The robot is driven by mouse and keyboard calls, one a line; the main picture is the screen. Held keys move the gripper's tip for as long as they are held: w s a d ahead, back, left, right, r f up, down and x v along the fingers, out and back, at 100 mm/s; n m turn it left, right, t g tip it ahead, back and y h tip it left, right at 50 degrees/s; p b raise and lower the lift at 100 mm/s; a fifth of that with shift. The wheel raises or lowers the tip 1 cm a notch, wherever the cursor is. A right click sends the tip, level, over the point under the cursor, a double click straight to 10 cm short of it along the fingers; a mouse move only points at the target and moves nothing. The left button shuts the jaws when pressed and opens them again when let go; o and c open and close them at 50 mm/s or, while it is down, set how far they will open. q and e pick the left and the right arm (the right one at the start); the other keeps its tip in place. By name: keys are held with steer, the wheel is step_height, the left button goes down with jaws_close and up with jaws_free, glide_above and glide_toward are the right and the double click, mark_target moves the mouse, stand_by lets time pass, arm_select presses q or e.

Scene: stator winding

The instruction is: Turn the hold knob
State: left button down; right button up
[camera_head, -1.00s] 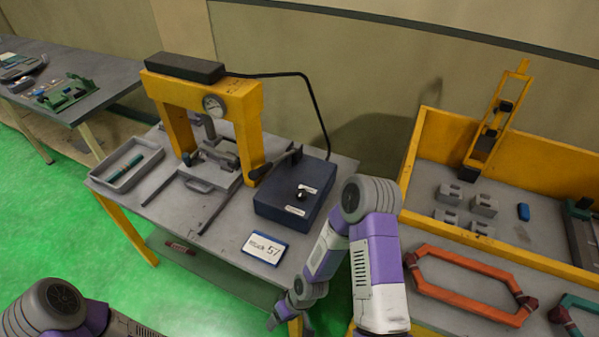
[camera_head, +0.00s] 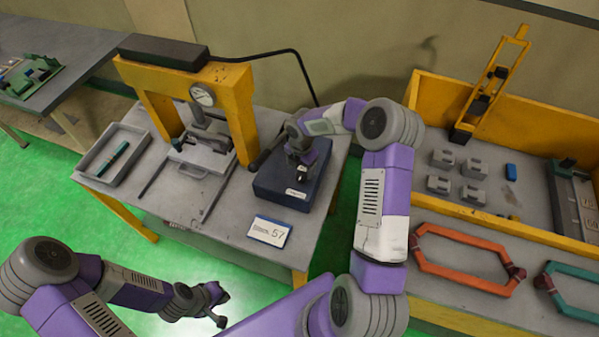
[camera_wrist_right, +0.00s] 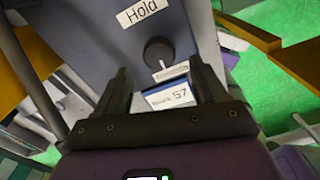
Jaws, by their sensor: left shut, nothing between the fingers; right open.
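The dark round hold knob (camera_wrist_right: 157,50) sits on top of the blue-grey control box (camera_head: 268,187). A white "Hold" label (camera_wrist_right: 143,11) is beside it in the right wrist view. My right gripper (camera_wrist_right: 163,70) is open above the box, with the knob between and just beyond its fingertips in that view. I cannot tell whether they touch it. In the head view my right gripper (camera_head: 301,168) covers most of the knob area. My left gripper (camera_head: 221,308) is shut and empty, low over the green floor in front of the table.
A yellow press (camera_head: 240,105) with a gauge stands left of the box. A lever handle (camera_head: 262,160) reaches close to the box's left side. A card reading 57 (camera_head: 270,231) lies in front. A yellow-walled bin (camera_head: 440,95) stands to the right.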

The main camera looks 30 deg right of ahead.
mark_target(300, 176)
steer(key=shift+f, duration=2.4)
steer(key=shift+c, duration=0.3)
steer(key=c, duration=1)
